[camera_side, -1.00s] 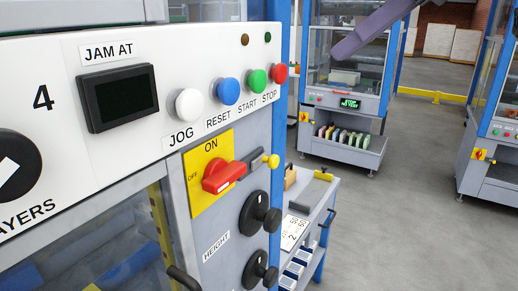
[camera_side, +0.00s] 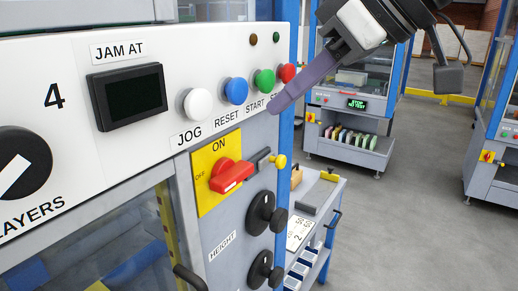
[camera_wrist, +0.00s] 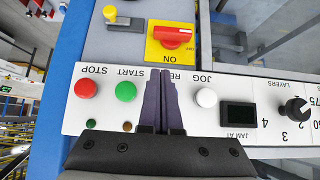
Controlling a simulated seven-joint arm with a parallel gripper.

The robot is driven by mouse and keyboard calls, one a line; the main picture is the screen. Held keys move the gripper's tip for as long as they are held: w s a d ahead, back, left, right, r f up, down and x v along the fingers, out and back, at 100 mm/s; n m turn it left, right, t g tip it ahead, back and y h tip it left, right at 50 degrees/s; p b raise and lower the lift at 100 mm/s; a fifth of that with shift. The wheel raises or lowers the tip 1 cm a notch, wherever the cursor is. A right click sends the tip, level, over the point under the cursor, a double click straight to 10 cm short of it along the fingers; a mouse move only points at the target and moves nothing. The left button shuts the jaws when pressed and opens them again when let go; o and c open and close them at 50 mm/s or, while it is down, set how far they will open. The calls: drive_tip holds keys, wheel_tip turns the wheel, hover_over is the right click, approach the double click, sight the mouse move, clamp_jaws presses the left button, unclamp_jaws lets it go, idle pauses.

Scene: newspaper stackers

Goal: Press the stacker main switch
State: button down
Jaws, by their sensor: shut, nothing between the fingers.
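The main switch is a red rotary handle (camera_side: 231,178) on a yellow ON/OFF plate (camera_side: 207,191), below the button row. Its handle lies roughly horizontal, with ON above it and OFF to its left. In the wrist view the switch (camera_wrist: 172,37) appears upside down, near the top centre. My gripper (camera_side: 272,108) has its purple fingers closed together, empty, with the tips up and right of the switch, apart from it. In the wrist view the gripper (camera_wrist: 161,73) hides the blue RESET button and points towards the switch plate.
A yellow-knobbed bolt (camera_side: 277,161) sits just right of the switch. White JOG (camera_side: 194,104), blue RESET (camera_side: 235,91), green START (camera_side: 264,81) and red STOP (camera_side: 287,73) buttons line the panel above. Black knobs (camera_side: 261,213) stick out below.

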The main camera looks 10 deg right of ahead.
sight(245, 165)
drive_tip(key=shift+w+a+f, duration=0.5)
drive_tip(key=shift+f, duration=0.85)
drive_tip(key=shift+w+a+f, duration=0.45)
drive_tip(key=shift+f, duration=0.9)
drive_tip(key=shift+w+a+f, duration=0.5)
drive_tip(key=shift+f, duration=0.85)
drive_tip(key=shift+w+d+f+m+g+y, duration=0.2)
drive_tip(key=shift+w+d+m+g+y, duration=0.15)
drive_tip(key=shift+g+y, duration=0.25)
